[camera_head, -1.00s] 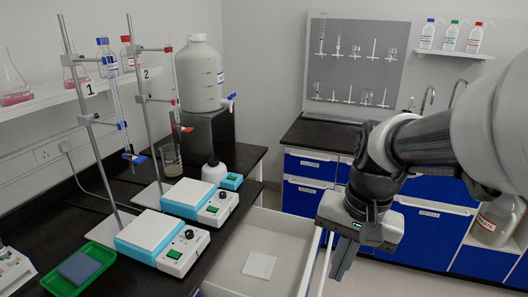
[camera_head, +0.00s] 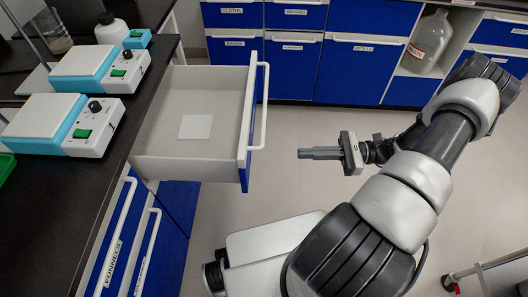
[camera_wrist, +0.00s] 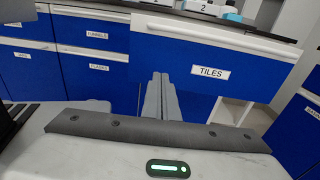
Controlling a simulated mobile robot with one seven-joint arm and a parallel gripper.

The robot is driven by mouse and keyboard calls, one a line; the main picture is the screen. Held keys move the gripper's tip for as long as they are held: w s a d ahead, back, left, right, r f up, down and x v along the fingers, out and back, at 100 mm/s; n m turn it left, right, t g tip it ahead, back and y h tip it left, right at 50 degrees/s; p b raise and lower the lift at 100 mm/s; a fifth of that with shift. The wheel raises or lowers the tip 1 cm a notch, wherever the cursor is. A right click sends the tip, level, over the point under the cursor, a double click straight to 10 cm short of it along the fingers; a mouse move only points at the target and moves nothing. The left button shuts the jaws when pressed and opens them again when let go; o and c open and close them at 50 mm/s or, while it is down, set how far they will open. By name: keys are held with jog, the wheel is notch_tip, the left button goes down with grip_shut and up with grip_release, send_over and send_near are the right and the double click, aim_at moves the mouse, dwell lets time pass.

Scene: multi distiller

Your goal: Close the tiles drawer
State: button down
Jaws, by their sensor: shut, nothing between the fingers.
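The tiles drawer (camera_head: 205,79) is pulled out from the left bench, with one white tile (camera_head: 195,127) lying flat inside. Its blue front with a white handle (camera_head: 262,105) faces right. In the wrist view the drawer front (camera_wrist: 250,75), labelled TILES, is straight ahead. My gripper (camera_head: 301,153) is shut and empty, to the right of the drawer front and apart from it, pointing left at it. In the wrist view the shut fingers (camera_wrist: 160,78) point toward the left part of the front.
Two hot plates (camera_head: 88,69) stand on the black bench (camera_head: 70,200). A closed drawer labelled FUNNELS (camera_head: 115,245) is at the lower left. Blue cabinets (camera_head: 352,70) line the back. A cart (camera_head: 485,272) is at the lower right. The floor around my gripper is clear.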

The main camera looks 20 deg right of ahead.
jog(key=b+x, duration=0.1)
jog(key=x, duration=1.2)
jog(key=shift+w+a+f+m+t+b, duration=0.25)
jog(key=shift+w+m+t+b, duration=0.05)
jog(key=shift+w+t+b, duration=0.15)
